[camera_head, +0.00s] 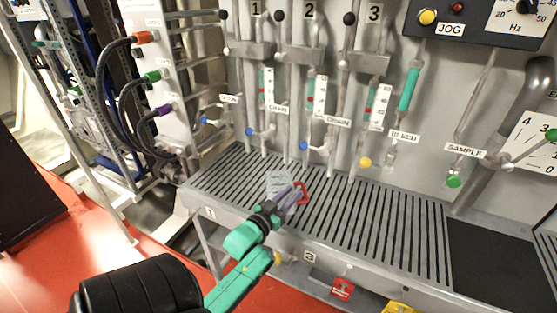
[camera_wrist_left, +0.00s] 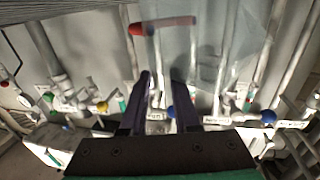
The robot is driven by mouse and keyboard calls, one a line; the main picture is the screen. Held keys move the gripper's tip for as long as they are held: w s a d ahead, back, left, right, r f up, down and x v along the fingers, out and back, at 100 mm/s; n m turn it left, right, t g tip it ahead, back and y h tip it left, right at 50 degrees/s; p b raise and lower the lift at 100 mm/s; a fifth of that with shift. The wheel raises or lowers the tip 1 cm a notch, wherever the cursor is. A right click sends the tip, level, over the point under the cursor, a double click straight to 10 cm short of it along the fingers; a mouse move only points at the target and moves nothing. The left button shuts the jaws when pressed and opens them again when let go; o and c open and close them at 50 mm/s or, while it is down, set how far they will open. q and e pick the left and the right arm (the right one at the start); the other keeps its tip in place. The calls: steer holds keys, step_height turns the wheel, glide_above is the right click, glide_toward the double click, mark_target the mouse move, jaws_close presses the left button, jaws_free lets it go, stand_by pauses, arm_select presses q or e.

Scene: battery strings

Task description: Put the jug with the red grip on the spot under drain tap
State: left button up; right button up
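The jug (camera_head: 278,183) is a clear, pale vessel standing on the slatted bench top, with a red grip (camera_head: 303,192) on its right side. In the left wrist view the red grip (camera_wrist_left: 165,25) lies beyond my fingertips, with the clear body around it. My left gripper (camera_head: 290,198) is at the jug's near side, close to the grip. In the left wrist view its two dark fingers (camera_wrist_left: 163,75) are apart with nothing clearly between them. Drain taps with blue knobs (camera_head: 250,131) (camera_head: 303,146) are on the wall behind. My right gripper is out of view.
The slatted bench (camera_head: 390,225) is clear to the right of the jug, up to a black panel (camera_head: 500,262). Pipes and gauges line the wall behind. A yellow bleed knob (camera_head: 365,162) and a green sample knob (camera_head: 453,181) are further right. A cable rack (camera_head: 160,75) stands left.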

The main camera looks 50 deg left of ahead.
arm_select(q)
steer(key=w, duration=0.4)
steer(key=shift+w+a, duration=0.3)
steer(key=shift+a, duration=0.1)
steer(key=shift+d, duration=0.1)
jaws_close()
steer(key=shift+c, duration=2.2)
jaws_free()
steer(key=o, duration=0.4)
steer(key=shift+o, duration=0.2)
steer(key=shift+s, duration=0.15)
